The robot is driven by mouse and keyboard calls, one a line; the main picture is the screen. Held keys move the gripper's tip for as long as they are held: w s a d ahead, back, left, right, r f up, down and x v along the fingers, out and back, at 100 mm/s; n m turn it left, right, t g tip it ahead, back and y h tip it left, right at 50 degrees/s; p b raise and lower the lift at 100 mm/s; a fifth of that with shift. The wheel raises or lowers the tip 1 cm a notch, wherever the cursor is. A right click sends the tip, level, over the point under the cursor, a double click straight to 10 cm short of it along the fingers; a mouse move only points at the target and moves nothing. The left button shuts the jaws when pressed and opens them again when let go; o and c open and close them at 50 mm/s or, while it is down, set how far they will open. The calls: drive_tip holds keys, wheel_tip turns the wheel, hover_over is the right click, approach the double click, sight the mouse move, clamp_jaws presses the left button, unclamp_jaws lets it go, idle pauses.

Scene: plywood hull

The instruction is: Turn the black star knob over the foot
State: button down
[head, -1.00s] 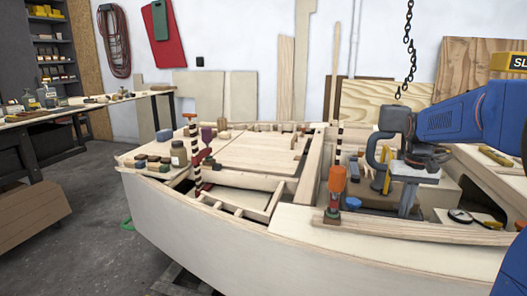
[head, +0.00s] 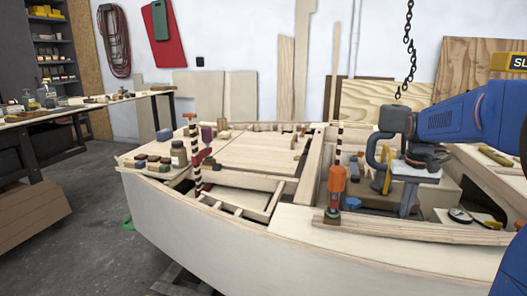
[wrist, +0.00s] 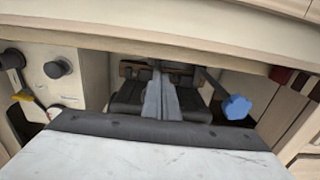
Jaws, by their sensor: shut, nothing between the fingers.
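My gripper (head: 405,213) points down into the open bay on the right of the hull. Its two grey fingers (wrist: 158,66) are together and hold nothing. In the wrist view, dark ribbed parts (wrist: 128,97) with a brown bracket lie behind and beside the fingertips. The fingers hide the middle of these parts. I cannot pick out a black star knob or the foot for sure there. Two dark round knobs stand on a pale panel at the left, one nearer the middle (wrist: 58,68) and one at the edge (wrist: 12,58). Both are apart from my fingers.
A blue lobed knob (wrist: 236,107) on a grey rod is right of my fingers. A pale wooden beam (wrist: 190,50) crosses beyond them. An orange-handled clamp (head: 337,185) stands on the hull edge left of my gripper. A chain (head: 407,45) hangs above.

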drive_tip(key=shift+s, duration=0.1)
drive_tip(key=shift+s+a+r, duration=0.1)
drive_tip(key=shift+s+a, duration=0.05)
drive_tip(key=shift+s, duration=0.1)
drive_tip(key=shift+r, duration=2.9)
drive_tip(key=shift+s, duration=0.1)
